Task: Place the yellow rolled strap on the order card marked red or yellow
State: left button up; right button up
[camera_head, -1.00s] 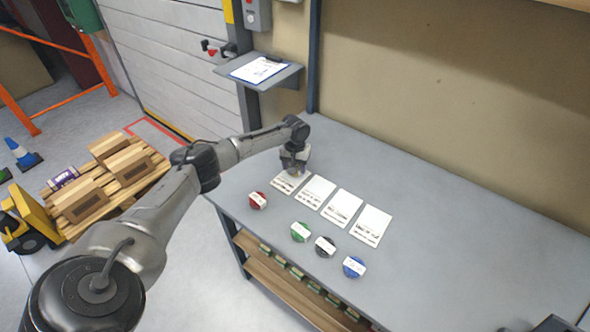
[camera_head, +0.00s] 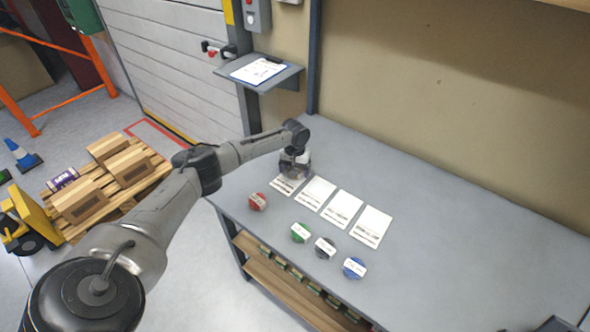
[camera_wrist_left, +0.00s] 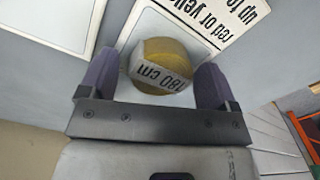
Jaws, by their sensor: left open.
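The yellow rolled strap (camera_wrist_left: 165,52) with a white "180 cm" label rests on the order card marked "red or yellow" (camera_wrist_left: 215,28) in the left wrist view. My left gripper (camera_wrist_left: 157,72) is open, with one finger on each side of the strap. In the head view my left gripper (camera_head: 291,177) is down at the leftmost white card (camera_head: 283,188) and hides most of the strap. My right gripper is not in view.
Three more white cards (camera_head: 343,208) lie in a row to the right. Red (camera_head: 257,201), green (camera_head: 300,232), black (camera_head: 325,246) and blue (camera_head: 354,267) rolled straps lie along the table's front edge. The right side of the table (camera_head: 460,235) is clear.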

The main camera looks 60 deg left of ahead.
pick_arm(q)
notch_tip(320, 180, up, 12)
jog(key=p, duration=0.3)
jog(key=shift+r, duration=0.2)
dwell(0.3)
